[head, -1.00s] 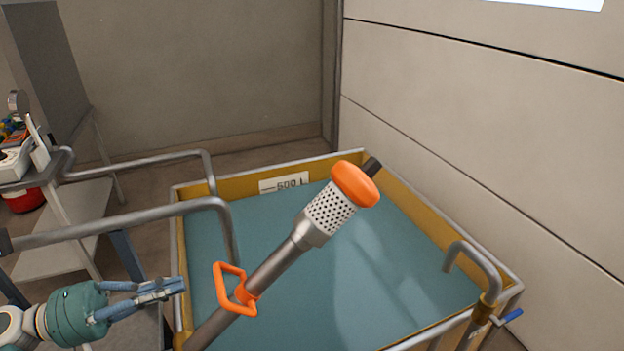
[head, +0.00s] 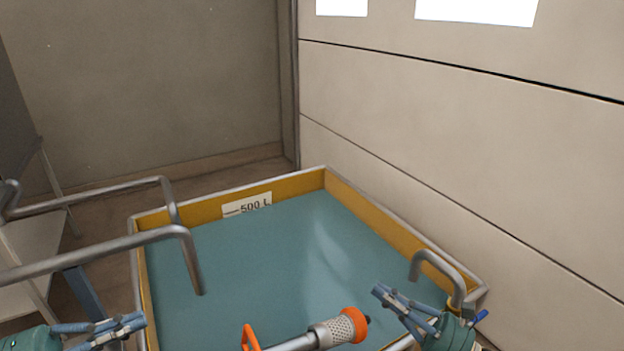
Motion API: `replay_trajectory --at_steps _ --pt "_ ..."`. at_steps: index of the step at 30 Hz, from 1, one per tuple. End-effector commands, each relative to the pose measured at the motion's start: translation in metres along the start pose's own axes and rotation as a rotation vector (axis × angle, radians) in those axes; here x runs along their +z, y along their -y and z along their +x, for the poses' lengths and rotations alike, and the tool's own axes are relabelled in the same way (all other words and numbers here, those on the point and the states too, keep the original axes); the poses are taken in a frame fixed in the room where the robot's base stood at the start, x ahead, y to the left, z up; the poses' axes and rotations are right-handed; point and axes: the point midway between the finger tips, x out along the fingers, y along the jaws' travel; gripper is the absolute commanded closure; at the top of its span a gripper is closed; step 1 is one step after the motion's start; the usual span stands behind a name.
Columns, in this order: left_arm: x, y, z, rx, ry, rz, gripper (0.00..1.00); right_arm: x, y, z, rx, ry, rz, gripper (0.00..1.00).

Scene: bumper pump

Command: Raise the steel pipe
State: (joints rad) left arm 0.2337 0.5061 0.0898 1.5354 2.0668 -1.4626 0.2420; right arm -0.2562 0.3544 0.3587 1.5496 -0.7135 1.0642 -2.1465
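The steel pipe (head: 291,344) lies low in the head view, mostly cut off by the bottom edge. It has an orange loop handle (head: 250,338), a perforated metal head (head: 341,331) and an orange cap at its right end. My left gripper (head: 138,322) is at the lower left, well apart from the pipe, with nothing visible in it. My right gripper (head: 380,293) is just right of the orange cap, pointing up and left, with no visible hold on the pipe.
A yellow-walled tank (head: 225,207) of blue-green liquid, marked 500 L, fills the middle. Bent grey pipes (head: 110,253) reach over its left side. Another bent pipe (head: 440,262) stands at its right corner, close to my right gripper. A pale wall rises at the right.

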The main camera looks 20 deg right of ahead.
Motion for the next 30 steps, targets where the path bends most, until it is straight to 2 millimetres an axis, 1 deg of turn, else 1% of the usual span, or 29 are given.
replay_trajectory --at_steps 1,2,3,6,9,10,13,17,20,27,30 --pt "0.000 0.000 0.000 0.000 0.000 0.000 1.00 0.036 0.012 0.025 0.041 0.050 -0.155 1.00" --pt "0.000 0.000 0.000 0.000 0.000 0.000 1.00 0.054 0.017 0.037 0.057 0.074 -0.238 1.00" --pt "0.000 0.000 0.000 0.000 0.000 0.000 1.00 0.076 0.022 0.050 0.077 0.103 -0.342 1.00" --pt "0.000 0.000 0.000 0.000 0.000 0.000 1.00 0.124 0.028 0.074 0.110 0.167 -0.561 1.00" --pt "0.000 0.000 0.000 0.000 0.000 0.000 1.00 0.156 0.029 0.088 0.126 0.210 -0.709 1.00" --pt "0.000 0.000 0.000 0.000 0.000 0.000 1.00 0.163 0.029 0.090 0.129 0.219 -0.740 1.00" --pt "0.000 0.000 0.000 0.000 0.000 0.000 1.00 0.175 0.029 0.097 0.132 0.236 -0.798 1.00" --pt "0.000 0.000 0.000 0.000 0.000 0.000 1.00 0.180 0.026 0.110 0.134 0.241 -0.812 1.00" --pt "0.000 0.000 0.000 0.000 0.000 0.000 1.00 0.183 0.022 0.127 0.133 0.242 -0.811 1.00" --pt "0.000 0.000 0.000 0.000 0.000 0.000 1.00 0.191 0.012 0.177 0.133 0.241 -0.809 1.00" --pt "0.000 0.000 0.000 0.000 0.000 0.000 1.00 0.195 0.008 0.196 0.133 0.241 -0.808 1.00"
